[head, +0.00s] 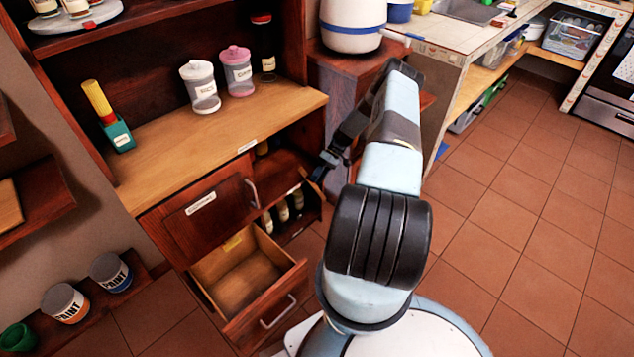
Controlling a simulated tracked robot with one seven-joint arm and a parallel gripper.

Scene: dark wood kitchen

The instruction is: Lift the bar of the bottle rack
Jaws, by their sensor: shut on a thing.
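The bottle rack is in the lower right of the wooden cabinet in the head view, with several dark bottles (283,211) standing in it. Its bar (294,189), with a small white label, runs above the bottles and slopes up to the right. My gripper (322,171) is at the bar's right end, beside the cabinet's right side. It is shut on the bar. The fingertips are small and dark here, and my arm hides part of the area to the right.
A drawer (243,272) stands open and empty below and left of the rack. A closed door with a handle (251,192) is left of the rack. Jars (237,72) stand on the counter above. Tiled floor (530,210) to the right is clear.

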